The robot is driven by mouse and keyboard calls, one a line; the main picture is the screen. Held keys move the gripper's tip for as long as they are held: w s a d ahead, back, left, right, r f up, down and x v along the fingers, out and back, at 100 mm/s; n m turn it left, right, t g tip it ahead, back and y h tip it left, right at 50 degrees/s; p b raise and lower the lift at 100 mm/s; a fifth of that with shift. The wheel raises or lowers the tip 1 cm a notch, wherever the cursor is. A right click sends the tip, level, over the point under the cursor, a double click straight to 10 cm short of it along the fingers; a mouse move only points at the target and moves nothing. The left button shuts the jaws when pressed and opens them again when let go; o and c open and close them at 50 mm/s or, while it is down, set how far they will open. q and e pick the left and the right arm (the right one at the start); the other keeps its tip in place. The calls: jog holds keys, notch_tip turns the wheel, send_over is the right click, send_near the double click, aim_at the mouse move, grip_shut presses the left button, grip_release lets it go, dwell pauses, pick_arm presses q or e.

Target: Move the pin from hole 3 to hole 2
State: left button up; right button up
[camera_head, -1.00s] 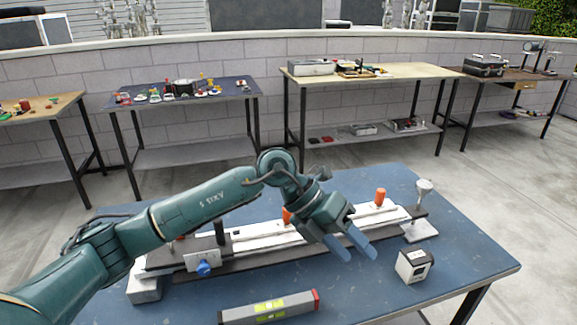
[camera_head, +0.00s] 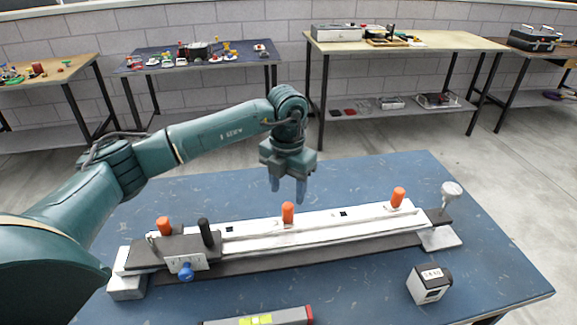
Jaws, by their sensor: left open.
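A long white rail (camera_head: 365,225) lies on a dark base on the blue table. An orange pin (camera_head: 288,213) stands upright near the rail's middle. Another orange pin (camera_head: 398,197) stands near its right end, and a third orange pin (camera_head: 164,226) at the left block. Dark square holes show at the left (camera_head: 229,229) and right (camera_head: 343,213) of the middle pin; hole numbers are not readable. My left gripper (camera_head: 287,190) is open and empty, blue fingers pointing down, in line with the middle pin and apart from it. My right gripper is not in view.
A black upright handle (camera_head: 206,232) and a blue knob (camera_head: 186,271) are on the left block (camera_head: 145,254). A silver-topped stand (camera_head: 452,190) is at the right end. A white-and-black box (camera_head: 430,284) and a level (camera_head: 260,318) lie in front.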

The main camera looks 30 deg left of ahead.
aim_at(288, 205)
pick_arm(q)
notch_tip(288, 205, down, 7)
jog(key=shift+r, duration=0.1)
jog(key=shift+c, duration=0.3)
jog(key=c, duration=1)
